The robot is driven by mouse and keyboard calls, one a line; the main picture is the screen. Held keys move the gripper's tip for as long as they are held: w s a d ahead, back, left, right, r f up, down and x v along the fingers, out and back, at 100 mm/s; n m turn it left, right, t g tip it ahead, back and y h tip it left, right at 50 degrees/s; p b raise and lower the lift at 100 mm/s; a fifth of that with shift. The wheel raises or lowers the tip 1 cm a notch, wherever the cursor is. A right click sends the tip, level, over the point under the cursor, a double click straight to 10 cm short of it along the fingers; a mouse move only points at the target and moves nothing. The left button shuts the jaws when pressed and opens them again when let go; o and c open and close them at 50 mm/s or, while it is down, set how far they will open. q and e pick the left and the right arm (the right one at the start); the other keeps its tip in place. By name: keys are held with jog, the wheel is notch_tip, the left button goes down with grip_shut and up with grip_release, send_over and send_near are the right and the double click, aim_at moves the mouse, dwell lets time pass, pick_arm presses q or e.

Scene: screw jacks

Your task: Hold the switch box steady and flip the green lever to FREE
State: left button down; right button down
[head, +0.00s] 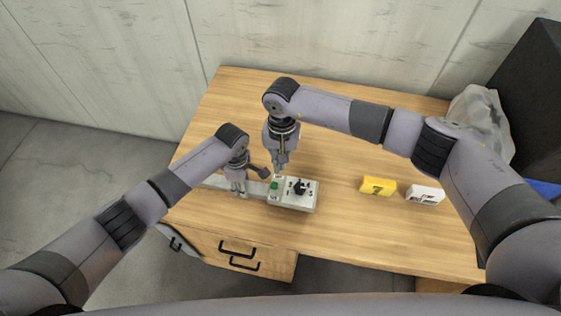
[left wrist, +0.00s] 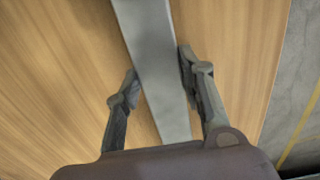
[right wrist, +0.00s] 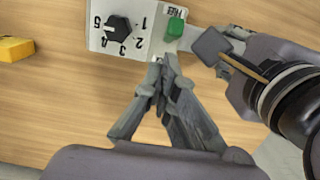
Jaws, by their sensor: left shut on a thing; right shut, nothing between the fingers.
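The switch box (head: 291,204) is a light grey panel on the table, with a black numbered knob (head: 299,187) and a green lever (head: 274,186) at its left end. The right wrist view also shows the box (right wrist: 100,42), the green lever (right wrist: 175,27) and lettering beside it that looks like FREE. A flat grey bar (left wrist: 158,70) runs left from the box. My left gripper (head: 238,192) is shut on this bar, one finger on each side. My right gripper (right wrist: 160,68) is shut and empty, its tips close to the box's edge near the lever; contact is unclear.
A yellow block marked 7 (head: 378,186) and a white marked block (head: 424,194) lie right of the box. A crumpled grey bag (head: 480,115) and a dark case (head: 530,100) stand at the right. The wooden table (head: 340,235) is clear in front.

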jog(key=s+r, duration=0.3)
jog(key=r, duration=0.6)
jog(key=shift+a, duration=0.4)
pick_arm(q)
jog(key=c, duration=1)
grip_release()
jog(key=shift+o, duration=0.2)
